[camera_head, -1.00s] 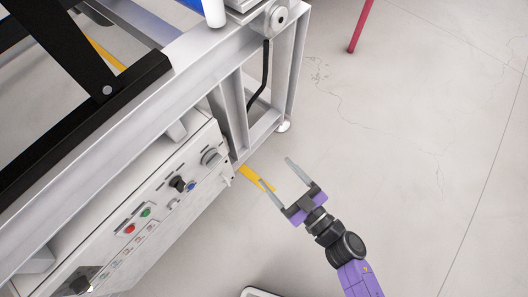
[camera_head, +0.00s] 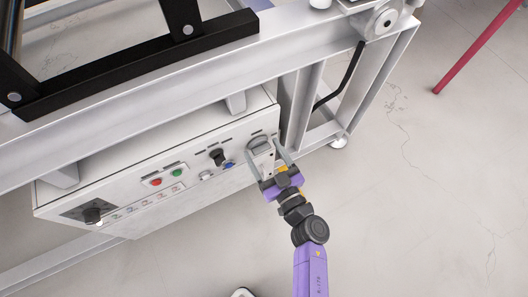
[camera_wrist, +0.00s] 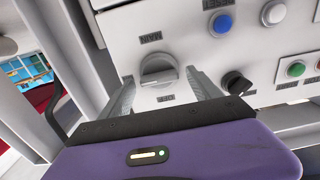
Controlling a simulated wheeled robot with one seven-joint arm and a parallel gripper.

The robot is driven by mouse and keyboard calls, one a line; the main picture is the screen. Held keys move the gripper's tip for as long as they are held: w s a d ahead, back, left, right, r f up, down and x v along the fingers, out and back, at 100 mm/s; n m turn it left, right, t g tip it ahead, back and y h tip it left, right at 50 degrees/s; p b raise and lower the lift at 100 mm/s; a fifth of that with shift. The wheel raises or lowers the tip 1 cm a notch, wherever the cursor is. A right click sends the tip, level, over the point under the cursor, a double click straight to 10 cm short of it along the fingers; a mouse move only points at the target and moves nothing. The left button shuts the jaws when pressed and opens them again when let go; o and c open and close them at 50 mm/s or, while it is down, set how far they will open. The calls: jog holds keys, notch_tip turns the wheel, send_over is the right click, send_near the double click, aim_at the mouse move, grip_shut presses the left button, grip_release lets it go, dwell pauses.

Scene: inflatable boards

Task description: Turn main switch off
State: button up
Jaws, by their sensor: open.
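The main switch (camera_wrist: 158,69) is a large grey rotary knob on the white control panel (camera_wrist: 185,20), with a label reading MAIN above it in the wrist view. It also shows in the head view (camera_head: 258,142) near the panel's right end, partly hidden by my gripper. My gripper (camera_head: 266,156) is open and empty in front of the panel. In the wrist view its two fingers (camera_wrist: 160,78) point at the panel, one on each side of the knob. I cannot tell whether either finger touches the knob.
A black knob (camera_head: 217,156), a blue button (camera_head: 229,165), a green button (camera_head: 177,172) and a red button (camera_head: 156,182) sit left of the switch. A grey metal frame (camera_head: 150,85) runs above the panel.

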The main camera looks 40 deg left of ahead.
jog(key=shift+a, duration=0.2)
jog(key=c, duration=1.4)
